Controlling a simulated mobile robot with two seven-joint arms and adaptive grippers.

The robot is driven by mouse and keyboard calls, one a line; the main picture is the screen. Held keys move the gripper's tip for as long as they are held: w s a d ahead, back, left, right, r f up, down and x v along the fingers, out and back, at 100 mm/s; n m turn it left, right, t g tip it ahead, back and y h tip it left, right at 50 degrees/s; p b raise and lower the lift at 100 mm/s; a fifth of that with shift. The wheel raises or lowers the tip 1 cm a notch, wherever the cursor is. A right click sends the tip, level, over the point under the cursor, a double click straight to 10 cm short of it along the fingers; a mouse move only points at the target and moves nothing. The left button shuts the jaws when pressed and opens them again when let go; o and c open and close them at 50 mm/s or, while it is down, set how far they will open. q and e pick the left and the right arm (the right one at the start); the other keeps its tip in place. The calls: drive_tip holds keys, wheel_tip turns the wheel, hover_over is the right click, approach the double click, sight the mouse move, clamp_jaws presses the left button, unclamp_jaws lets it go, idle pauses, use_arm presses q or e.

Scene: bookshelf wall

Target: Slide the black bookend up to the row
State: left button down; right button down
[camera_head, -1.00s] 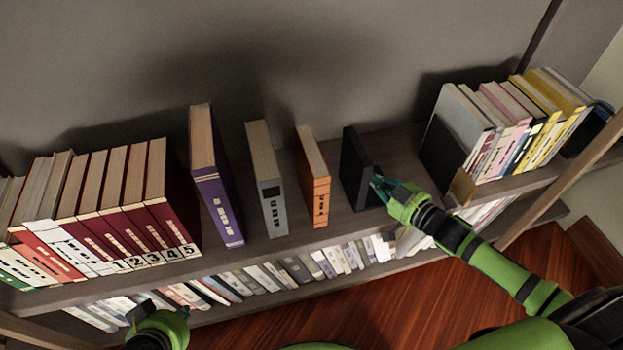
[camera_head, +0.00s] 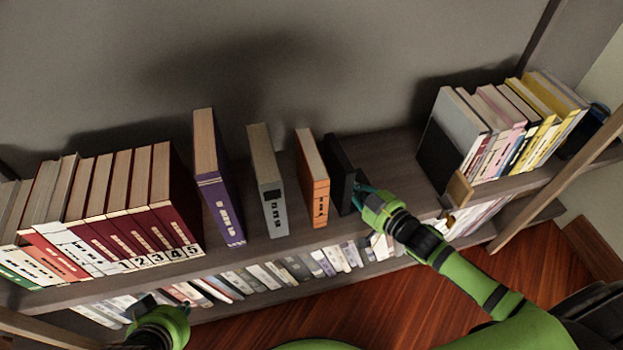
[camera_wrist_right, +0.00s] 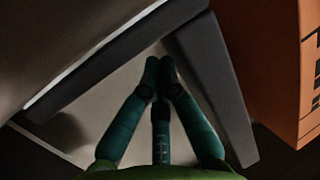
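The black bookend (camera_head: 339,165) stands upright on the shelf in the head view, just right of the orange book (camera_head: 312,172), with a narrow gap at most. In the wrist view it is a dark plate (camera_wrist_right: 212,85) beside the orange book (camera_wrist_right: 268,55). My right gripper (camera_head: 364,192) is at the bookend's right side; its fingertips (camera_wrist_right: 160,63) are together, with nothing visible between them. Whether they touch the plate is unclear. A grey book (camera_head: 267,180) and a purple book (camera_head: 218,180) stand further left, apart. My left gripper (camera_head: 141,307) is low at the left, its fingers unclear.
Maroon numbered books (camera_head: 140,205) stand packed at the left. Another group, with yellow books (camera_head: 548,115), stands at the right by a dark panel (camera_head: 440,155). The shelf (camera_head: 395,155) is bare between that panel and the bookend. A lower shelf holds several books.

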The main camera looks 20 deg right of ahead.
sight(309, 201)
drive_tip(key=shift+a, duration=0.85)
drive_tip(key=shift+a+r+p, duration=0.1)
drive_tip(key=shift+a+p, duration=0.7)
drive_tip(key=shift+a, duration=2.75)
drive_tip(key=shift+a+p, duration=0.4)
drive_tip(key=shift+a, duration=3.25)
